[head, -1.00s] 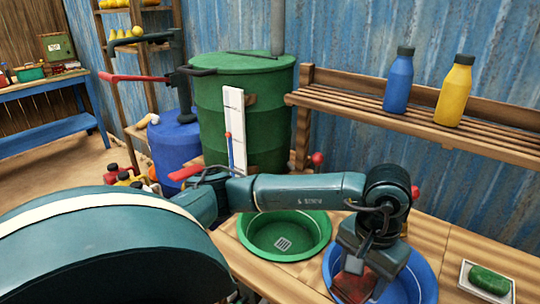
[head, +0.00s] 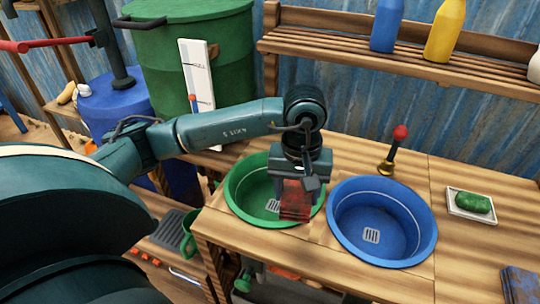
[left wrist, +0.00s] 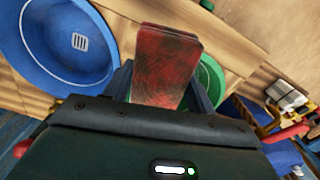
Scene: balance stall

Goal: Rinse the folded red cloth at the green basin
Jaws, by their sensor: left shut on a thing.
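The folded red cloth (head: 296,200) hangs from my left gripper (head: 299,184), which is shut on it. In the head view the cloth is in front of the right part of the green basin (head: 236,196); I cannot tell whether it touches the basin. The left wrist view shows the cloth (left wrist: 166,62) between the fingers, with part of the green basin (left wrist: 212,78) behind it. The basin's drain grate shows left of the cloth. My right gripper is not in view.
The blue basin (head: 342,222) sits just right of the green one and looks empty. A red-knobbed tap lever (head: 394,150) stands behind it. A green soap on a white dish (head: 452,205) lies at the right. A shelf with bottles (head: 340,52) runs along the back.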

